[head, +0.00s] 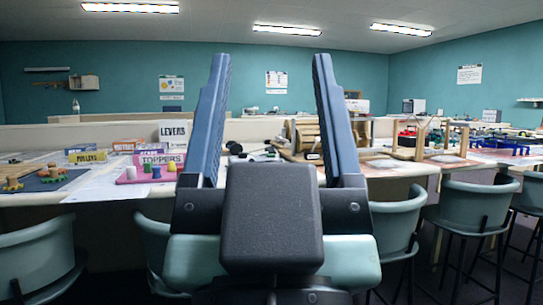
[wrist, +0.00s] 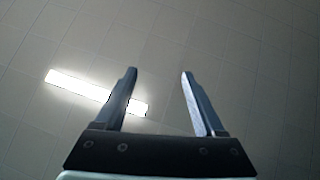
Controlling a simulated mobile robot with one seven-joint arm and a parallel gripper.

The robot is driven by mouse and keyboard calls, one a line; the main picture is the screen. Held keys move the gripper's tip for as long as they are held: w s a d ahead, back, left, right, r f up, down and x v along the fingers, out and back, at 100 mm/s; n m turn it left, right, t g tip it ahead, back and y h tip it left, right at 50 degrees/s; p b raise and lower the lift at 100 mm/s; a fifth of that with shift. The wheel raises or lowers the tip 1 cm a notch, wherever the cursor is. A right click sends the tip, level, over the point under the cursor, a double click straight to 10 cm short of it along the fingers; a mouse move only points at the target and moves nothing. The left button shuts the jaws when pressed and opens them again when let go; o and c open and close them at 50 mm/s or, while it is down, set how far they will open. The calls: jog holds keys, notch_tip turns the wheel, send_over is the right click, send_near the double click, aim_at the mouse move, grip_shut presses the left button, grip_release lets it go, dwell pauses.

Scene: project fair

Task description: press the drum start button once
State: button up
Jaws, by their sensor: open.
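My gripper (head: 270,60) stands upright close in front of the head camera, its two long blue-grey fingers wide apart with nothing between them. It also shows open and empty in the wrist view (wrist: 159,72), pointing at the ceiling. A wooden slatted thing that looks like the drum (head: 306,138) is on the table beyond my gripper, seen between the fingers. The right finger covers part of it. I cannot make out a start button on it. My gripper is well apart from the drum and the table.
A long table (head: 100,204) runs across, with LEVERS (head: 172,131), PULLEYS (head: 87,157) and TOPPERS (head: 160,158) signs at left. Wooden frames (head: 445,137) stand at right. Several chairs, one at far left (head: 38,255) and one at right (head: 475,207), line the table's near side.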

grip_shut()
dwell(1.6)
